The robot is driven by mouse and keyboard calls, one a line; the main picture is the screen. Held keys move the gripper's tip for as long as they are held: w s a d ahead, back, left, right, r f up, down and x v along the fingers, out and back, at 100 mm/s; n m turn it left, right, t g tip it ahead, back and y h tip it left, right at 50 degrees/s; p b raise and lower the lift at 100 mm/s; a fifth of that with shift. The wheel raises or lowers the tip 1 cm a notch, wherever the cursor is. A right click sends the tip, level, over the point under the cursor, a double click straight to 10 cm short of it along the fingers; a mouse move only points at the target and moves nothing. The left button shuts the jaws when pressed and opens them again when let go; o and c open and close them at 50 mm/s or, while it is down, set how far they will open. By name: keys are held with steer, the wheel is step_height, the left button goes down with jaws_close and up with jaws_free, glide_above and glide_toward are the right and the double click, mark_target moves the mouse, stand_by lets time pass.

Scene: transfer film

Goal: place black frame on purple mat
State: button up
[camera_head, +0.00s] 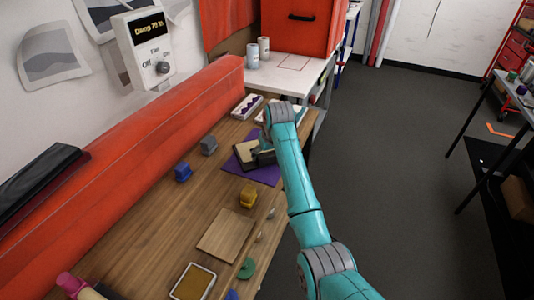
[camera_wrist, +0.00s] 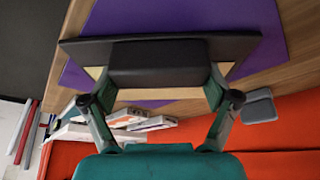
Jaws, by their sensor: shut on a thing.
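The black frame (camera_head: 246,153) shows in the head view as a dark plate with a beige face, over the far part of the purple mat (camera_head: 264,174). In the wrist view the frame (camera_wrist: 155,62) is a wide dark plate with a black block grip and beige edges. My gripper (camera_wrist: 158,86) is shut on the block, one finger at each side; it also shows in the head view (camera_head: 264,156). The mat (camera_wrist: 190,15) spreads behind the frame in the wrist view. I cannot tell whether the frame touches the mat.
A blue block (camera_head: 183,172) and a grey block (camera_head: 209,145) stand left of the mat. A yellow block (camera_head: 248,196) and a wooden board (camera_head: 227,235) lie nearer. A red padded rail (camera_head: 130,150) bounds the left side.

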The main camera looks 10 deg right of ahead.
steer(key=shift+f, duration=0.1)
steer(key=o, duration=1.1)
steer(key=v, duration=1.2)
steer(key=shift+w, duration=0.1)
